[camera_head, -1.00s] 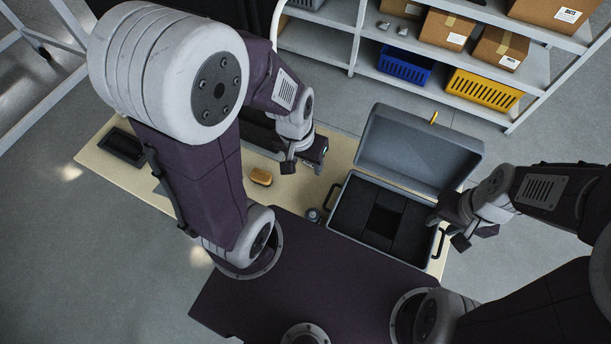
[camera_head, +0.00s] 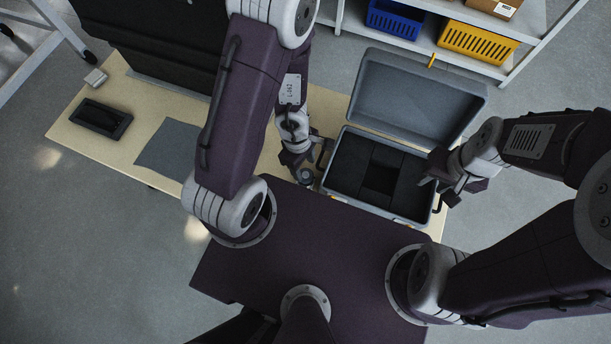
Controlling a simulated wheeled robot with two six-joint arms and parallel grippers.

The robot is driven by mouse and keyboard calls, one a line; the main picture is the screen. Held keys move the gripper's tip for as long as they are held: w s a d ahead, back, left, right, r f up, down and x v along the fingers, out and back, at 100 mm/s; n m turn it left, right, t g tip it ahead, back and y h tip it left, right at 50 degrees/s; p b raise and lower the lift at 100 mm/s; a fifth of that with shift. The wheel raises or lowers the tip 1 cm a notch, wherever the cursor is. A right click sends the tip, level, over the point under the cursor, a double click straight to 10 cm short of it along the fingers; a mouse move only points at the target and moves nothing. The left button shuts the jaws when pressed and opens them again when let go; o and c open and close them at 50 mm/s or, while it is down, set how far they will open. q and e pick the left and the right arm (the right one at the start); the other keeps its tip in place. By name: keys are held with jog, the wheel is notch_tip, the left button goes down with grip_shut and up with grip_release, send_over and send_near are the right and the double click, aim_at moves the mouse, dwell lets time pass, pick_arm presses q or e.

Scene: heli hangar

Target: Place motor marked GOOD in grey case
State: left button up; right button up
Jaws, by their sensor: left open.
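The grey case (camera_head: 341,188) stands open on the table, its lid (camera_head: 420,95) tilted back. It holds black foam with a dark, empty-looking rectangular recess (camera_head: 380,178) in the middle. A small round grey motor (camera_head: 306,176) is on the table just left of the case; no marking on it is readable. My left gripper (camera_head: 300,163) is open and points down right at the motor, partly covering it; I cannot tell whether they touch. My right gripper (camera_head: 441,188) looks open and empty at the case's right edge.
The pale wooden table (camera_head: 85,150) carries a black tray (camera_head: 101,119), a grey mat (camera_head: 170,148) and a small light box (camera_head: 95,77) on the left. A shelf behind holds a blue basket (camera_head: 398,18) and a yellow basket (camera_head: 477,43). The case's raised lid is an obstacle.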

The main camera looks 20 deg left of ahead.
aim_at(306, 174)
pick_arm(q)
jog(key=f+b, duration=0.1)
jog(key=f, duration=0.1)
jog(key=f+b, duration=0.2)
jog(key=shift+w+d, duration=0.1)
jog(key=shift+d, duration=0.1)
notch_tip(306, 174, down, 4)
jog(key=b, duration=0.4)
jog(key=shift+r+b, duration=0.1)
jog(key=shift+b, duration=0.2)
jog(key=shift+d+f, duration=0.1)
jog(key=shift+f, duration=0.15)
pick_arm(e)
notch_tip(306, 174, down, 9)
pick_arm(q)
jog(key=shift+r, duration=0.1)
grip_shut()
